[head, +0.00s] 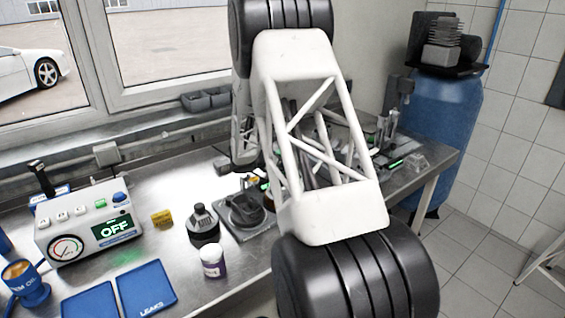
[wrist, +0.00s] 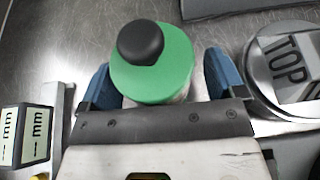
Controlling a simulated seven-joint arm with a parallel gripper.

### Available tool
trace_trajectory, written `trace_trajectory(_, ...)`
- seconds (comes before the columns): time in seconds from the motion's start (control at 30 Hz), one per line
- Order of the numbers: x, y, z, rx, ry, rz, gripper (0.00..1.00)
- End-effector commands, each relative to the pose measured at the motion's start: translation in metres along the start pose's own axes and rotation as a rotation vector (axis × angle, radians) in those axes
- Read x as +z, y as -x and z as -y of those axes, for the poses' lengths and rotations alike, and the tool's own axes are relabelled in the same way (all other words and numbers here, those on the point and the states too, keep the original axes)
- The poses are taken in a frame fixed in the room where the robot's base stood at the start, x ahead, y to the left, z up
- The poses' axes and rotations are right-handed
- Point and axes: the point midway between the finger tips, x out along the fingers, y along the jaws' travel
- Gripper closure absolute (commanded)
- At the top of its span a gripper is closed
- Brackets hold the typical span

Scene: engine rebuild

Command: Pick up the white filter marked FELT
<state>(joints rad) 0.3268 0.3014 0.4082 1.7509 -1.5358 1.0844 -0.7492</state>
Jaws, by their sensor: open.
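I cannot make out a white filter marked FELT or read that word in either view. In the wrist view my gripper (wrist: 157,75) is open, with one blue finger on each side of a round green-topped object (wrist: 178,82) with a black knob. A little of a paler side shows below its green rim; the rest of its body is hidden underneath. I cannot tell whether the fingers touch it. In the head view my own arm covers the gripper and much of the bench behind it.
A round metal part marked TOP (wrist: 290,60) lies right of my gripper. On the metal bench (head: 165,215) are a control box reading OFF (head: 88,222), blue trays (head: 147,287) and a white-capped jar (head: 213,262).

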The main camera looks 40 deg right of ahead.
Motion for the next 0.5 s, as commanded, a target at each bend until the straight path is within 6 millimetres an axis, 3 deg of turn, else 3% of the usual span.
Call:
trace_trajectory(0.07, 0.0001, 0.0, 0.0, 0.0, 0.0, 0.0, 0.16)
trace_trajectory(0.4, 0.0, 0.0001, 0.0, 0.0, 0.0, 0.0, 0.68)
trace_trajectory(0.5, 0.0003, 0.0001, -0.0001, 0.0, 0.0, 0.0, 0.69)
